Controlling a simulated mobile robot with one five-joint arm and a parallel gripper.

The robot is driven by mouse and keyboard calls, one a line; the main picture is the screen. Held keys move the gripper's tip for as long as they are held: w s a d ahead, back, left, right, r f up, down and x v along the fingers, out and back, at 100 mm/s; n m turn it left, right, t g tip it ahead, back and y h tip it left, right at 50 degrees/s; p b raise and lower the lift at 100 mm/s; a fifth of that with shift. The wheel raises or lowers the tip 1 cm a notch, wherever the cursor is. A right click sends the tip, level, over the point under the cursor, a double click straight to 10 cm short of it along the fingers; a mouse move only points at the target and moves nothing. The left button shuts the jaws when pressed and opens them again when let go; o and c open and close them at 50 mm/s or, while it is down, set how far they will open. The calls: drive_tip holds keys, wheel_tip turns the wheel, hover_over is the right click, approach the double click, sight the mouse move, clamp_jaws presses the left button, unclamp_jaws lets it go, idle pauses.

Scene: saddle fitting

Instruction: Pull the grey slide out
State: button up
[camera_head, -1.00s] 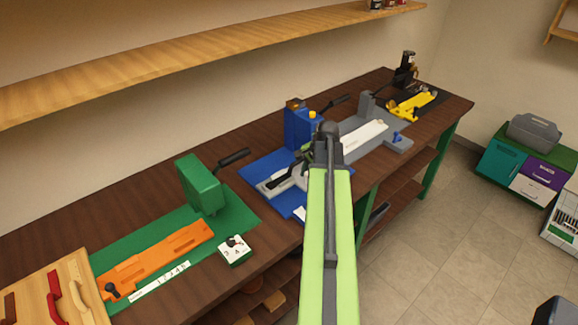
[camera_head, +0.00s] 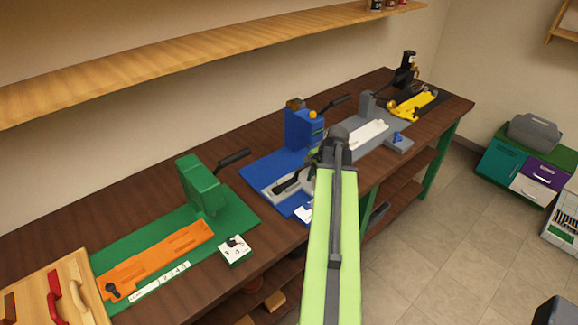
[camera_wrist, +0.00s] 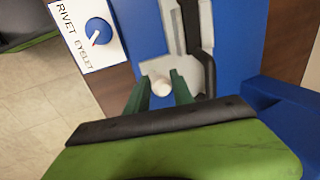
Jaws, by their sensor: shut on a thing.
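The light grey slide (camera_head: 273,190) lies on the blue base of the blue press (camera_head: 300,130), with a dark strap-like part on top. In the wrist view the slide (camera_wrist: 205,78) has a pale round knob (camera_wrist: 161,86) near its end. My gripper (camera_wrist: 161,80) has its two dark green fingers on either side of this knob, shut on it. In the head view my green arm hides the gripper and part of the slide.
A white selector plate with a blue dial (camera_wrist: 97,32) reads RIVET and EYELET, left of the fingers. Left along the bench stands a green press (camera_head: 201,185) with an orange slide (camera_head: 160,255). Right stand a grey station (camera_head: 398,144) and a yellow one (camera_head: 412,106).

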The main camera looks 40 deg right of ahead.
drive_tip(key=shift+s+a, duration=0.15)
drive_tip(key=shift+s, duration=2.35)
drive_tip(key=shift+o, duration=0.3)
drive_tip(key=o, duration=0.8)
drive_tip(key=shift+s, duration=0.15)
drive_tip(key=shift+c, duration=0.2)
drive_tip(key=shift+r, duration=0.1)
drive_tip(key=p+v, duration=0.5)
drive_tip(key=shift+r+p, duration=0.4)
